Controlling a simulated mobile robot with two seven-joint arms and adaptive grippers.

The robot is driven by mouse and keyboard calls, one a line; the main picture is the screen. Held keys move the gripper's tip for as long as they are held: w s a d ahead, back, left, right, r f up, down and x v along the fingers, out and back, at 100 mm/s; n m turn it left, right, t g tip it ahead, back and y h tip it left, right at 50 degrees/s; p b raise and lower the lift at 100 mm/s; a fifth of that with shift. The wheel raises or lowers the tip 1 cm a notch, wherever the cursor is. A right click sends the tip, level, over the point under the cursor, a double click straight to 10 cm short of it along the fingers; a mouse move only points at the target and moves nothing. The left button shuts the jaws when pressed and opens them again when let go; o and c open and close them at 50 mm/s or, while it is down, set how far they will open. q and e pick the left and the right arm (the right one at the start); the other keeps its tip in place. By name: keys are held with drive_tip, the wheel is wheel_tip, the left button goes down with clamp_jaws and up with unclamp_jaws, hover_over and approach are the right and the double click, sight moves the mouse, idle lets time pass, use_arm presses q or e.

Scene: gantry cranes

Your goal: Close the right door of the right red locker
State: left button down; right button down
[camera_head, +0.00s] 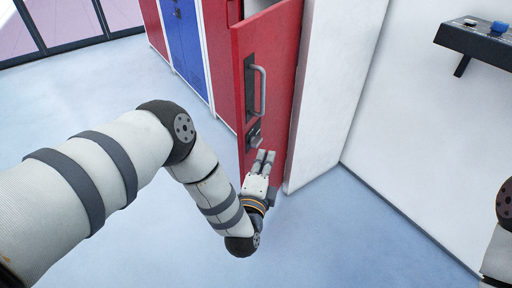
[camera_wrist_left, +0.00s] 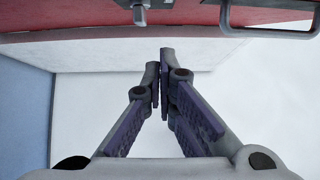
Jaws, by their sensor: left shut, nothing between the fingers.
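The right red locker's door (camera_head: 272,75) stands ajar in the head view, with a dark gap at its top left. It has a long grey handle (camera_head: 260,90) and a lock latch (camera_head: 255,132) below it. My left gripper (camera_head: 265,158) is shut and empty, in front of the door's lower part, just below the latch. In the left wrist view its fingertips (camera_wrist_left: 162,60) meet, and the red door (camera_wrist_left: 190,14) with part of the handle (camera_wrist_left: 270,30) crosses the top. I cannot tell whether the fingers touch the door. My right gripper is not in view.
Blue locker doors (camera_head: 183,45) and more red locker panels (camera_head: 153,25) stand to the left. A dark wall shelf (camera_head: 475,43) is at the upper right. The floor (camera_head: 330,245) in front is clear.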

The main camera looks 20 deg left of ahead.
sight(255, 146)
use_arm(q)
drive_tip(key=shift+w+a, duration=2)
drive_tip(key=shift+a, duration=0.05)
